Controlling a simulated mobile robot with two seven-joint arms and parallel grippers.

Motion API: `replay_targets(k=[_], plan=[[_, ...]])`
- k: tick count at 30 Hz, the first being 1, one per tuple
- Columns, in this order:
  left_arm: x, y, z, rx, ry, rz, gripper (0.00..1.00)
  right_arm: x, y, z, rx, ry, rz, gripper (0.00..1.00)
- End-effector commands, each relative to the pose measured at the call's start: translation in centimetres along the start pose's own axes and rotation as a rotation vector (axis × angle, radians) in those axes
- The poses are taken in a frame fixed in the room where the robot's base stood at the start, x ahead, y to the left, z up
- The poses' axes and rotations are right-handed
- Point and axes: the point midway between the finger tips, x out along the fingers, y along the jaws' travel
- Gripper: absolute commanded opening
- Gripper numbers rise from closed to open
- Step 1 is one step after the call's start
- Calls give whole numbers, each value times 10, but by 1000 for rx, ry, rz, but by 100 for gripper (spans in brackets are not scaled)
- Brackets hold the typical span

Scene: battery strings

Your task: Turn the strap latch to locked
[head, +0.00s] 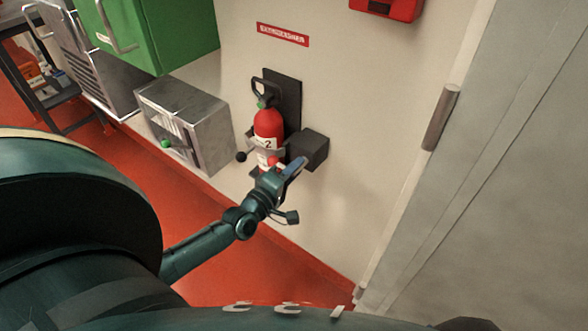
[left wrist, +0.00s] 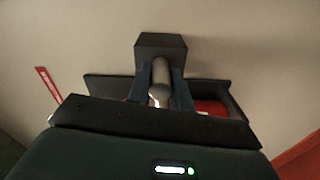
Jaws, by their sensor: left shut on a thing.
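A grey rounded handle (left wrist: 160,72) sticks out from the box toward my wrist camera. My left gripper (head: 297,164) is at the box's front, its two fingers shut on that handle, one on each side. The fingers hide part of the handle. My right gripper is out of view.
A metal box (head: 205,120) with a green knob is on the wall to the left. A green cabinet (head: 165,30) hangs above it. A door handle (head: 441,117) stands out at the right. A red box (head: 388,8) is higher up. Red floor lies below.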

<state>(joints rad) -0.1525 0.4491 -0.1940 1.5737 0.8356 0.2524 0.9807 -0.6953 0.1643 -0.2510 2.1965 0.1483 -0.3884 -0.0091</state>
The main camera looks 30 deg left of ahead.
Motion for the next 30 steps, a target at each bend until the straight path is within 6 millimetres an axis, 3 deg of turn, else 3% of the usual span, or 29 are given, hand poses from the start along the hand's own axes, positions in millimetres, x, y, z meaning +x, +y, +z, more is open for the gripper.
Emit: replay_targets(k=[5,6,14,23,30], plan=[[0,0,0,-3,0,0,0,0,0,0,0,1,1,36],[0,0,0,-3,0,0,22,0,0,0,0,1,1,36],[0,0,0,-1,0,0,43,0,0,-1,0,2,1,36],[-4,0,0,0,0,-1,43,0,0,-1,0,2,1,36],[-42,-1,0,1,-2,-5,43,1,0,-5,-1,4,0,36]])
